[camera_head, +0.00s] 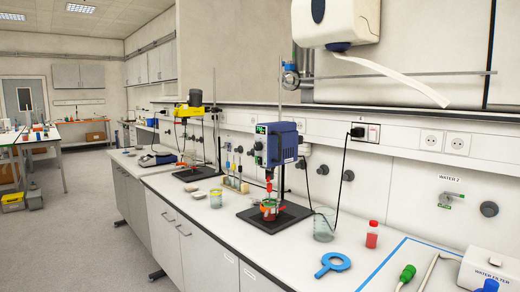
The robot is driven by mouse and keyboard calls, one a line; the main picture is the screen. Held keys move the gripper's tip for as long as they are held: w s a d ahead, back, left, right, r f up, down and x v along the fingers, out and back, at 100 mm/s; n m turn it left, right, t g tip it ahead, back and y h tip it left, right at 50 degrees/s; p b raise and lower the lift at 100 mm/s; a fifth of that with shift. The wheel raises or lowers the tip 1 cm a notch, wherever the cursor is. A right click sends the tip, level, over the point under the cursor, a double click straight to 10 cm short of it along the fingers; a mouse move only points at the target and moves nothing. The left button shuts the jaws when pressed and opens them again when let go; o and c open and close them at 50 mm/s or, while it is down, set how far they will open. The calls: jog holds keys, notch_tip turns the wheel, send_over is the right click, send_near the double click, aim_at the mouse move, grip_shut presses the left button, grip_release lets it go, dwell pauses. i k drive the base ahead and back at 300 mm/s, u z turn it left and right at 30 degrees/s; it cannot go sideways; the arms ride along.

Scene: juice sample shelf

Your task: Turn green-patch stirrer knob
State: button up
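A blue overhead stirrer (283,150) is mounted on a stand on the bench, right of the picture's middle. A small green patch or display (261,129) shows on its left-facing front. A small round shape (258,146) below the patch may be its knob, but it is too small to tell. A red shaft runs from the stirrer down into a beaker with red contents (269,209) on the black stand base (287,219). A second stirrer, yellow with a dark motor (193,105), stands farther back. My gripper is not in view.
The white bench (218,236) holds an empty beaker (324,226), a red bottle (372,236) and a blue ring-shaped tool (332,264). A black cable hangs by the wall right of the blue stirrer. Floor at the left (84,248) is open.

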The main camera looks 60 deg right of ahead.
aim_at(258, 146)
jog(key=i, duration=1)
jog(key=z, duration=0.05)
